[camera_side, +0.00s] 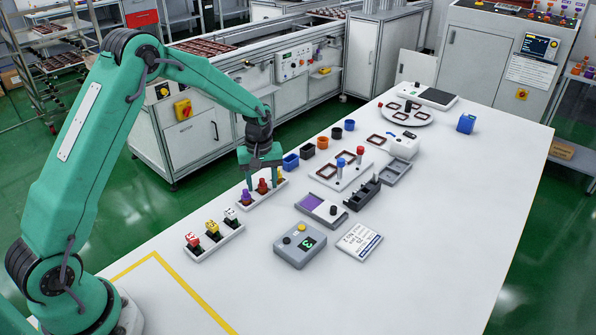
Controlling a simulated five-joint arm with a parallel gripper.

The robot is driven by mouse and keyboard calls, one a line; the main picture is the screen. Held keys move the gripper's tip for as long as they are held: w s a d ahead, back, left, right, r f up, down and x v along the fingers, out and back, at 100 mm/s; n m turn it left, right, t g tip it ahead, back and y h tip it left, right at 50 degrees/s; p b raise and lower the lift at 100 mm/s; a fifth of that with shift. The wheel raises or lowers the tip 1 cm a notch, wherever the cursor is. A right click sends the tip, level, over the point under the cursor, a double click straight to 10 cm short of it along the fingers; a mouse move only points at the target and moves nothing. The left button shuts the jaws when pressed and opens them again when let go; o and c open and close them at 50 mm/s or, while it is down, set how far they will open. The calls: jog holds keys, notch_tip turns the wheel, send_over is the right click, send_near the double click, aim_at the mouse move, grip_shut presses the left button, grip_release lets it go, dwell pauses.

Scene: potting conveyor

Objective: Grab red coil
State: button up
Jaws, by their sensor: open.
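The red coil (262,187) stands upright in the middle of a white holder strip (272,198). A purple coil (246,197) stands on its left, and a yellow coil (280,173) on its right is partly hidden by my gripper. My gripper (263,175) is open and points down over the strip. Its fingers hang just above and around the red coil's place in the picture. I cannot tell whether they touch a coil.
A second white strip with red, yellow and white-topped pieces (212,234) stands nearer. Blue, black and orange cups (307,150) line the back.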

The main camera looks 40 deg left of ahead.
aim_at(264, 187)
jog(key=shift+f, duration=0.1)
dwell(0.4)
jog(key=c, duration=1.1)
jog(key=shift+o, duration=0.2)
jog(key=shift+r, duration=0.75)
jog(key=r, duration=0.1)
jog(key=d+r, duration=0.1)
jog(key=r, duration=0.1)
jog(key=shift+s+r, duration=0.15)
jog(key=s+d+r, duration=0.4)
jog(key=d+r, duration=0.2)
jog(key=d, duration=0.3)
jog(key=shift+s+d+r, duration=0.15)
jog(key=shift+s+d, duration=0.05)
jog(key=shift+d, duration=0.15)
